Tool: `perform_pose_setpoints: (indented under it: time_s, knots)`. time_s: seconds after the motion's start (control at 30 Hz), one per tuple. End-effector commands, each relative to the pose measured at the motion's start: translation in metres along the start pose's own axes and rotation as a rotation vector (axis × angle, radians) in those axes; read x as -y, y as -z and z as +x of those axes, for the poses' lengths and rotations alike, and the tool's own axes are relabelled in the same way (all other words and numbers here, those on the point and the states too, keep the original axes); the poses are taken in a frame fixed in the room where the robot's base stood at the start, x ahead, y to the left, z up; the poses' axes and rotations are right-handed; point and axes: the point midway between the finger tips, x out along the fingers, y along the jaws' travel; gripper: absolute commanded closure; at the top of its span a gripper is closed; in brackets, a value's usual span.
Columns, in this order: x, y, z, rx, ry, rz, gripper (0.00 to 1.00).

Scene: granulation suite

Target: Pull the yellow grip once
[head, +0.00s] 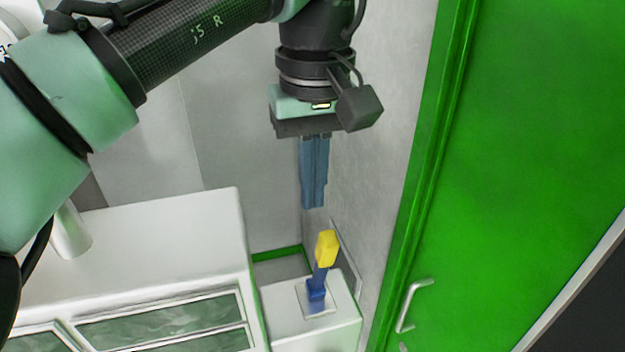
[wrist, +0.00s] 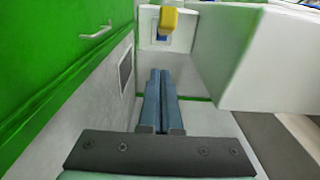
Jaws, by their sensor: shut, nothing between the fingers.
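The yellow grip (head: 327,248) tops a short blue lever (head: 317,280) that rises from a pale plate (head: 322,299) on a low white box. The grip leans slightly to the right in the head view. My gripper (head: 314,206) points down with its blue fingers closed together and nothing between them. In the head view its tips appear above the grip, apart from it. In the wrist view the grip (wrist: 168,19) shows at the top, beyond the tips of my gripper (wrist: 160,72), and hides most of the lever.
A white cabinet (head: 120,245) with glazed fronts stands left of the low white box (head: 345,318). A green door (head: 530,150) with a metal handle (head: 412,305) is on the right. A grey wall (head: 385,110) runs close behind the lever. Air around the fingers is clear.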

Motion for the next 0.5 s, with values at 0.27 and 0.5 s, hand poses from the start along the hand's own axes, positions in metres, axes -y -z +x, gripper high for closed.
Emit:
perform_pose_setpoints:
  time_s: [0.27, 0.5]
  knots:
    - [0.000, -0.026, 0.007, -0.006, -0.001, 0.001, 1.00]
    - [0.000, -0.035, 0.006, -0.004, -0.001, 0.001, 1.00]
